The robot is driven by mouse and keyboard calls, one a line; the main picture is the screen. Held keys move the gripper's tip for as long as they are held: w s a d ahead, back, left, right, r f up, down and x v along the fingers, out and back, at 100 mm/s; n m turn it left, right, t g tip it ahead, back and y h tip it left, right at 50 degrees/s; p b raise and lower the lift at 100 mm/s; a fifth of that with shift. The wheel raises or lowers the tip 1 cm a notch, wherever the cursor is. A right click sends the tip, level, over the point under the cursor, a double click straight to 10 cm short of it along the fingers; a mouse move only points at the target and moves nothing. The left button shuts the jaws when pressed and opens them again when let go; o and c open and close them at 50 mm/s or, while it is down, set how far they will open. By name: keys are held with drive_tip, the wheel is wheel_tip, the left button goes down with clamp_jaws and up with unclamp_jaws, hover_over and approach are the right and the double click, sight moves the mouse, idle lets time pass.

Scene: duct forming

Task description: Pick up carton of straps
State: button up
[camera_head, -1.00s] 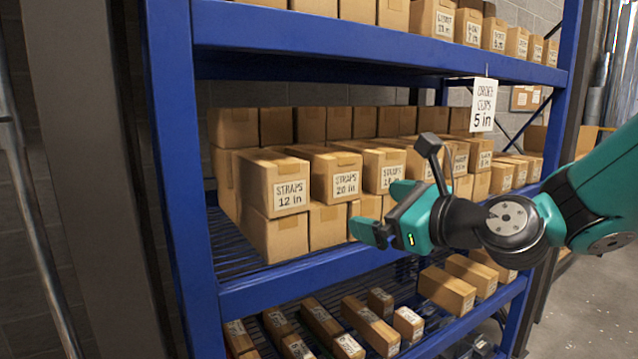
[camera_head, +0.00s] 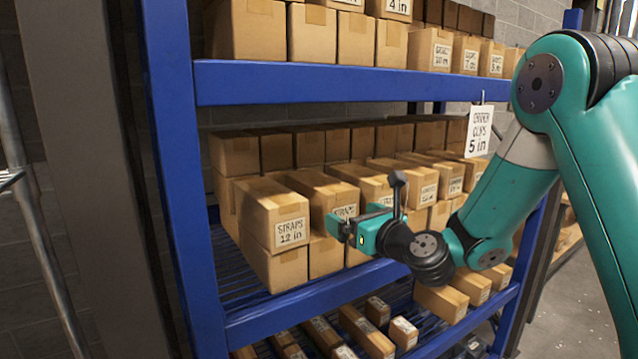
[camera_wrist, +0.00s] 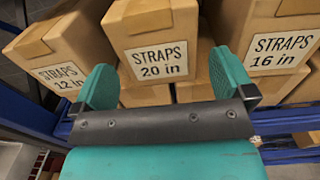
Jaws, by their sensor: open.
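Cartons of straps stand in a row on the middle shelf, on top of plain cartons. The carton marked "STRAPS 12 in" (camera_head: 273,218) is at the left end and also shows in the wrist view (camera_wrist: 62,50). The "STRAPS 20 in" carton (camera_wrist: 152,35) sits just beyond my gripper, roughly centred between the fingers; in the head view (camera_head: 322,192) my gripper partly covers its front. The "STRAPS 16 in" carton (camera_wrist: 268,35) is to its right. My gripper (camera_head: 345,229) is open and empty in front of the row; its two teal fingers show in the wrist view (camera_wrist: 165,85).
The blue rack's upper beam (camera_head: 330,84) runs above the row and its left post (camera_head: 180,180) stands beside it. A hanging sign (camera_head: 480,131) reads "5 in". Smaller cartons (camera_head: 368,330) lie on the lower shelf. Neighbouring cartons stand close on both sides.

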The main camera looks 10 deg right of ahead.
sight(344, 208)
drive_tip(key=shift+p+x, duration=0.3)
drive_tip(key=shift+x, duration=0.5)
drive_tip(key=p+x, duration=0.2)
drive_tip(key=r+p+x, duration=0.1)
drive_tip(key=p+x, duration=0.1)
drive_tip(key=shift+w+a, duration=0.1)
drive_tip(key=shift+a, duration=0.1)
drive_tip(key=shift+w+a+f+p, duration=0.15)
drive_tip(key=shift+w+f+p, duration=0.1)
drive_tip(key=shift+w+p, duration=0.2)
drive_tip(key=c, duration=0.9)
